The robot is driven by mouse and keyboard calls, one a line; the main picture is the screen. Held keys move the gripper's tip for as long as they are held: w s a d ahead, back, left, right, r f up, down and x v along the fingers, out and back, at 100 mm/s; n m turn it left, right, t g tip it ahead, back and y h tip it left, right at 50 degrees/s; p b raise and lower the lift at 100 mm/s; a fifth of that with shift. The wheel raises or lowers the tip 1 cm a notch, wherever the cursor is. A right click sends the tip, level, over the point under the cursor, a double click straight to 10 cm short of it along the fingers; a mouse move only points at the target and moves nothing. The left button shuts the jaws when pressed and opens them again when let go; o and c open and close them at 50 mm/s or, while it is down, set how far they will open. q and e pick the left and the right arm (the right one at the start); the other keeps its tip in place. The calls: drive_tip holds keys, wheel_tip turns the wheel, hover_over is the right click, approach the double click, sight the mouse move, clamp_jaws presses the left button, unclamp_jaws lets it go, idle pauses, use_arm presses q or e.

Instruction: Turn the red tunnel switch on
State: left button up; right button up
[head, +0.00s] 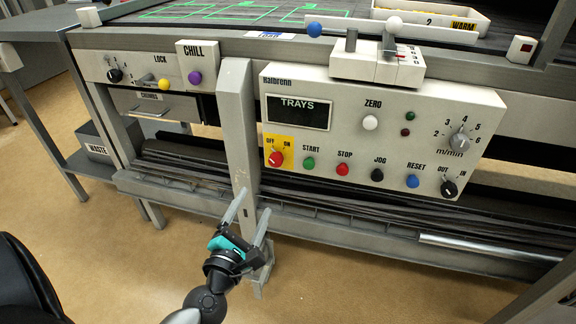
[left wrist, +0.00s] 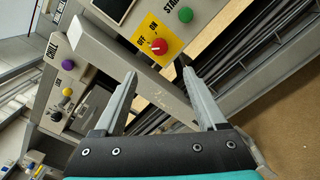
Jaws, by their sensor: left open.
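The red rotary switch (head: 276,159) sits on a yellow plate marked OFF and ON, at the lower left of the Halbrenn control panel. It also shows in the left wrist view (left wrist: 161,47), beyond my fingertips. Its white mark appears to point to the OFF side. My left gripper (head: 253,205) is open and empty, below the switch and in front of the grey post, apart from the switch. In the left wrist view its two fingers (left wrist: 161,78) stand wide apart. My right gripper is in neither view.
The grey post (head: 238,125) stands just left of the panel. A green START button (head: 309,163) and a red STOP button (head: 343,169) lie right of the switch. The CHILL box (head: 197,65) is at upper left. A metal rail runs below the panel.

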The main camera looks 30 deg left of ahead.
sight(274, 164)
use_arm(q)
drive_tip(key=x, duration=1.4)
drive_tip(key=shift+w+b, duration=0.35)
drive_tip(key=shift+a, duration=0.1)
clamp_jaws()
